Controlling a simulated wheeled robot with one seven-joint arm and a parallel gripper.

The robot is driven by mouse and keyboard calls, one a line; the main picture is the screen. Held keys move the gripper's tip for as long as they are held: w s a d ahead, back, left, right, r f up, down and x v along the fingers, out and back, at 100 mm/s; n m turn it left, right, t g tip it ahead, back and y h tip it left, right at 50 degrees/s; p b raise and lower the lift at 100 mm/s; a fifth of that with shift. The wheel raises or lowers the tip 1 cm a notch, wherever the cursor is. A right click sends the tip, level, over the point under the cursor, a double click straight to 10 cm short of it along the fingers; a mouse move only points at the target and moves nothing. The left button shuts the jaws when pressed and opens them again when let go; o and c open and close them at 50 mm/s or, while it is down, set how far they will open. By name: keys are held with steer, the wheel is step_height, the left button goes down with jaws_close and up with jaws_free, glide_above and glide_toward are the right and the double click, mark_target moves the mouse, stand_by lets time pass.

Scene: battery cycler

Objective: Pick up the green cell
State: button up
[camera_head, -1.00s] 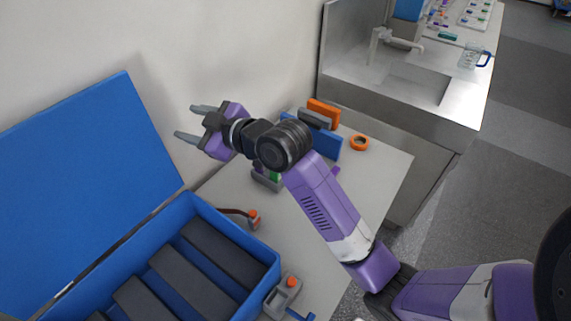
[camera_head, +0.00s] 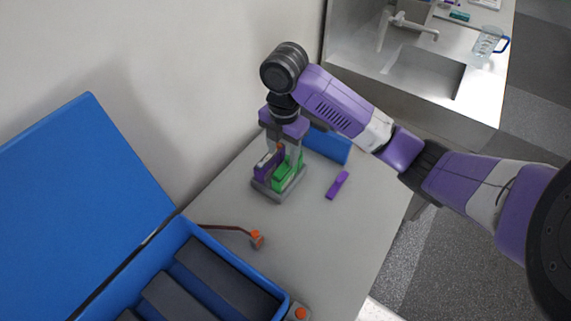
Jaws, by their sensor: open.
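The green cell (camera_head: 287,176) stands upright in a small grey holder (camera_head: 270,194) on the light table, on the right side of the holder. A purple cell (camera_head: 267,166) stands beside it on the left. My gripper (camera_head: 285,154) points down over the holder, its jaws open. Its fingers are at the upper part of the green cell and partly hide it. I cannot tell whether they touch it.
A loose purple piece (camera_head: 338,185) lies on the table to the right. A blue block (camera_head: 328,144) stands behind. A blue open-lidded box (camera_head: 183,236) with dark slabs is at front left, near an orange-tipped lead (camera_head: 257,239). The table's front middle is clear.

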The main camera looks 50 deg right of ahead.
mark_target(288, 167)
steer(key=shift+s+d+f, duration=0.2)
steer(key=shift+s+d, duration=0.05)
step_height(288, 167, down, 2)
steer(key=shift+d+f+b, duration=0.1)
steer(key=shift+f+b, duration=0.1)
steer(key=shift+b, duration=0.25)
steer(key=shift+s+d+f+p, duration=0.15)
steer(key=shift+f+p, duration=0.1)
steer(key=shift+f, duration=1)
steer(key=shift+s+d+f+p, duration=0.1)
steer(key=shift+f+p, duration=0.1)
steer(key=shift+f, duration=1.05)
steer(key=shift+w, duration=0.1)
jaws_close()
steer(key=shift+r, duration=0.1)
